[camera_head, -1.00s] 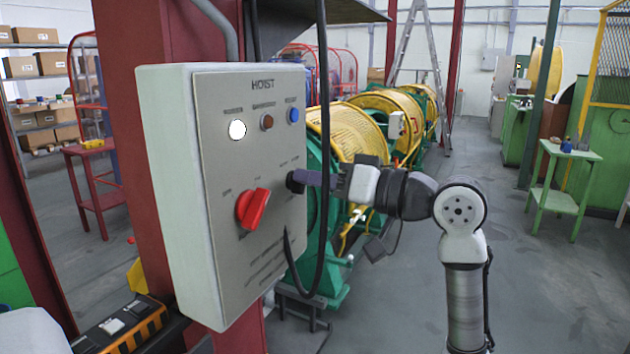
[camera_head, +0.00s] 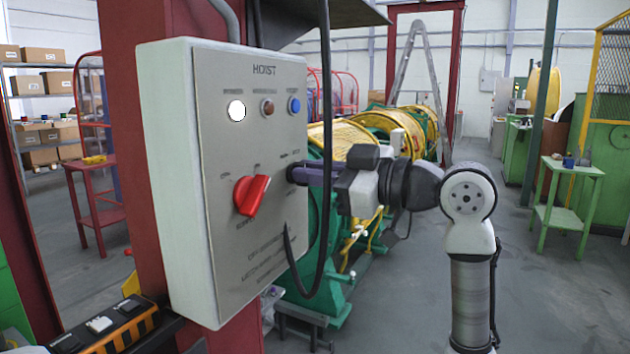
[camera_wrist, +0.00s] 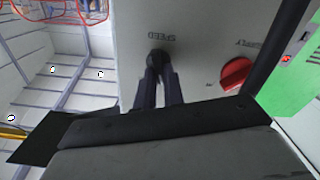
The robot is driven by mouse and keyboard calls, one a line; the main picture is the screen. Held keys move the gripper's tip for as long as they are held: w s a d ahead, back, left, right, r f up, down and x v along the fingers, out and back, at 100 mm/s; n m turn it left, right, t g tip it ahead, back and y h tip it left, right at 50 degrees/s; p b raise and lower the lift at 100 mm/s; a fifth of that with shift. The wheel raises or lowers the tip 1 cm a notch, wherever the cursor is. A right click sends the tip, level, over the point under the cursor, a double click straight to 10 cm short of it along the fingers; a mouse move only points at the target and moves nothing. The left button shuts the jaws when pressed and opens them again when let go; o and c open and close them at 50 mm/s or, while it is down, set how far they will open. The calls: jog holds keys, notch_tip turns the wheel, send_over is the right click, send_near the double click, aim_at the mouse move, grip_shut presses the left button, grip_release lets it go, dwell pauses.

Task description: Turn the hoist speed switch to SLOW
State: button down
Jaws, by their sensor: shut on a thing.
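The grey hoist panel (camera_head: 285,225) faces me at the left of the head view, under the word HOIST. A small black switch knob (camera_wrist: 156,57) sits on its right side. My gripper (camera_head: 296,174) reaches it from the right and is shut on it; in the wrist view both dark fingers (camera_wrist: 160,76) flank the knob. The fingers mostly hide the knob in the head view, and I cannot read its setting. A larger red rotary switch (camera_head: 250,195) sits lower left of it, tilted; it also shows in the wrist view (camera_wrist: 236,74).
A white lamp (camera_head: 236,110), a brown button (camera_head: 267,107) and a blue button (camera_head: 294,105) line the panel's top. A black cable (camera_head: 327,110) hangs in front of the panel's right edge, close to my gripper. Clear floor (camera_head: 560,285) lies to the right.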

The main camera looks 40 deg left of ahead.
jog(key=shift+n+b, duration=0.35)
jog(key=shift+n, duration=0.55)
jog(key=c, duration=1.5)
grip_release()
jog(key=b+v, duration=0.3)
jog(key=v, duration=1)
jog(key=shift+d, duration=0.45)
